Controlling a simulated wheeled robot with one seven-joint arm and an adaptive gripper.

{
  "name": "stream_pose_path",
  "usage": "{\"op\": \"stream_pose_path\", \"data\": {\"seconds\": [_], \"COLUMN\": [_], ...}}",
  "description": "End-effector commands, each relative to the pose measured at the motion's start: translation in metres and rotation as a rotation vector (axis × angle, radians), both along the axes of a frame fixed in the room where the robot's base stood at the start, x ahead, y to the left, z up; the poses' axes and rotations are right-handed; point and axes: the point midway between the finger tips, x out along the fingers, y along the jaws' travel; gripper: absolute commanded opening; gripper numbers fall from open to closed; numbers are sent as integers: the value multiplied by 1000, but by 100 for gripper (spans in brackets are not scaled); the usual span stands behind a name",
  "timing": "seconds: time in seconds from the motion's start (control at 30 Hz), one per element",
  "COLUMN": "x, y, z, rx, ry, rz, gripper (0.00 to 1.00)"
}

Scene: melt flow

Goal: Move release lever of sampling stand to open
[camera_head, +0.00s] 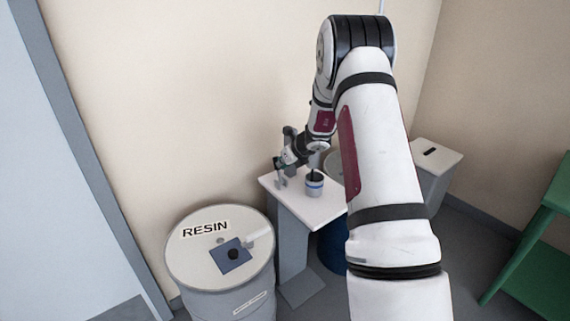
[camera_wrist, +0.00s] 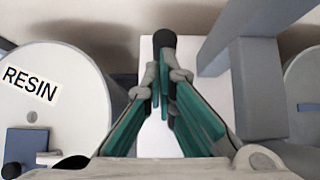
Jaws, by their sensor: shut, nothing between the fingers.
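The sampling stand (camera_head: 289,139) is a grey upright on a small white-topped table. In the wrist view its grey-blue post (camera_wrist: 250,85) rises right of my gripper (camera_wrist: 163,85). A short black-ended rod, apparently the release lever (camera_wrist: 165,38), shows just beyond my fingertips. I cannot tell whether the fingers touch it. My green-padded fingers are shut with nothing between them. In the head view my gripper (camera_head: 285,163) is small and dark beside the stand, and the lever cannot be made out there. A grey cup with a blue band (camera_head: 314,187) stands on the table.
The white tabletop (camera_head: 323,209) is narrow. A drum labelled RESIN (camera_head: 198,260) stands at the left, with a blue plate and black knob on its lid. A white bin (camera_head: 438,160) with a dark slot is behind my arm. A green rack (camera_head: 540,240) stands at the right.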

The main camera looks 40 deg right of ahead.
Motion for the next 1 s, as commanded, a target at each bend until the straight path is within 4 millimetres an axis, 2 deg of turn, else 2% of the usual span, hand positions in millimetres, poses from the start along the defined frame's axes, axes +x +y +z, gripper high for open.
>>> {"op": "stream_pose_path", "data": {"seconds": [0.4, 1.0], "x": [18, 20], "y": [2, 1], "z": [2, 1], "rx": [0, 0], "ry": [-2, 0], "rz": [3, 1], "gripper": [0, 0]}}
